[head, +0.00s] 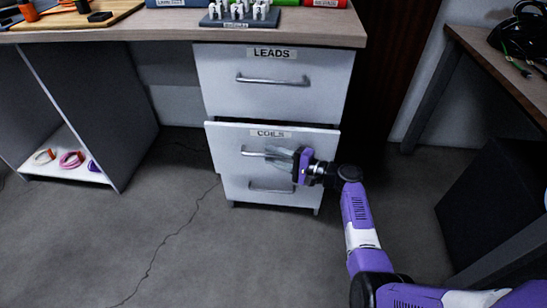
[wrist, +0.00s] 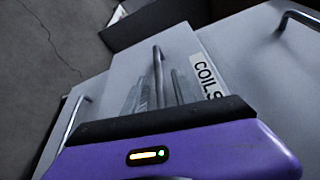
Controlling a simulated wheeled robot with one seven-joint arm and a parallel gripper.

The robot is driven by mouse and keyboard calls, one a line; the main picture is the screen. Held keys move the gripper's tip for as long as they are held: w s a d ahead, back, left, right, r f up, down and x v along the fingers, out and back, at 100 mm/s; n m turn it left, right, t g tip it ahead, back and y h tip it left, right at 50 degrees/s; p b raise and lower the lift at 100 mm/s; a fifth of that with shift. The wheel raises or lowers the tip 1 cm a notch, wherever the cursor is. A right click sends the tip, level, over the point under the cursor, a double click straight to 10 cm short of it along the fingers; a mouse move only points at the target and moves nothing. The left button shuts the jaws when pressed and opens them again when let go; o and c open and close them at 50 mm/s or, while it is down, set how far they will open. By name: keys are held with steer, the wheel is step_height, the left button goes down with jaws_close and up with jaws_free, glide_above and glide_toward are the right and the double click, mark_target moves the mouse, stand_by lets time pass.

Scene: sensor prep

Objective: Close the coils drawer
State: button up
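The white coils drawer (head: 232,160) is the middle one in the cabinet under the table. Its front stands out past the drawer above, with a dark gap along its top edge, so it is partly open. Its label (wrist: 207,78) shows in the wrist view. Its bar handle (head: 250,153) shows in the wrist view too (wrist: 157,70). My gripper (head: 278,157) is at the drawer front, by the right part of the handle. In the wrist view its grey fingers lie on either side of the handle. Whether they press on it is not clear.
The shut leads drawer (head: 272,95) is above, and a lower drawer handle (head: 270,188) is below. The tabletop (head: 150,26) overhangs the cabinet. A shelf with several rings (head: 72,160) stands at left, and another table (head: 500,60) at right. The floor in front (head: 190,260) is clear.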

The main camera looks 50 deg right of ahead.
jaws_close()
stand_by(1.4)
